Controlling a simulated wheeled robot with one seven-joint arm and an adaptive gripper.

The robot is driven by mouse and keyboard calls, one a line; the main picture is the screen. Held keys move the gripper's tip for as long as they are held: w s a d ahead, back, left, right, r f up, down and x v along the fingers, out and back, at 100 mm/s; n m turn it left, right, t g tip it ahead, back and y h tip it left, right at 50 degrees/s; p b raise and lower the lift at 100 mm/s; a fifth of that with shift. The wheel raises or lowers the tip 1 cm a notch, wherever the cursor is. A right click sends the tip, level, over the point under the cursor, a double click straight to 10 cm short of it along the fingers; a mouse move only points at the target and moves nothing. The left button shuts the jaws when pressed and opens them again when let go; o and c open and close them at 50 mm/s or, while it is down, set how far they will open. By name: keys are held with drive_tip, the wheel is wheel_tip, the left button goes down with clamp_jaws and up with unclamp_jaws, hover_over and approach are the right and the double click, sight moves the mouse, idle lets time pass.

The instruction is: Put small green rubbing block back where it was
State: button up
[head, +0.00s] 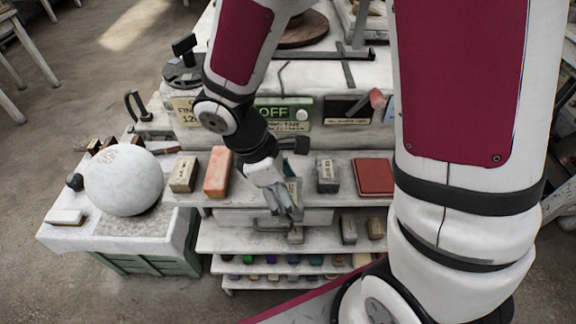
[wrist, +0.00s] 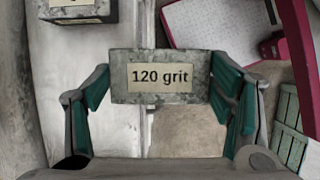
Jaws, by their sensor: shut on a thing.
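My gripper (head: 288,212) is in front of the upper shelf, between the orange block and a dark grey block. In the wrist view my gripper (wrist: 162,100) has its green-padded fingers on both sides of a mottled grey-green block (wrist: 118,84) labelled "120 grit", and is shut on it. The label faces the wrist camera. In the head view the held block is largely hidden by the fingers, and I cannot tell whether it touches the shelf.
The upper shelf (head: 262,193) carries a beige block (head: 184,174), an orange block (head: 217,171), a dark grey block (head: 327,175) and a red block (head: 374,177). Smaller blocks (head: 348,230) stand on the shelf below. A plaster sphere (head: 124,180) rests on the left table.

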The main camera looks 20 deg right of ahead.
drive_tip(key=w+d, duration=0.1)
drive_tip(key=w, duration=0.2)
drive_tip(key=w+d, duration=0.1)
drive_tip(key=w, duration=0.2)
drive_tip(key=w+d+f, duration=0.1)
drive_tip(key=w+d, duration=0.1)
drive_tip(key=w, duration=0.1)
drive_tip(key=shift+w, duration=0.2)
drive_tip(key=shift+f+p, duration=0.4)
drive_tip(key=shift+f, duration=1.35)
drive_tip(key=o, duration=1.2)
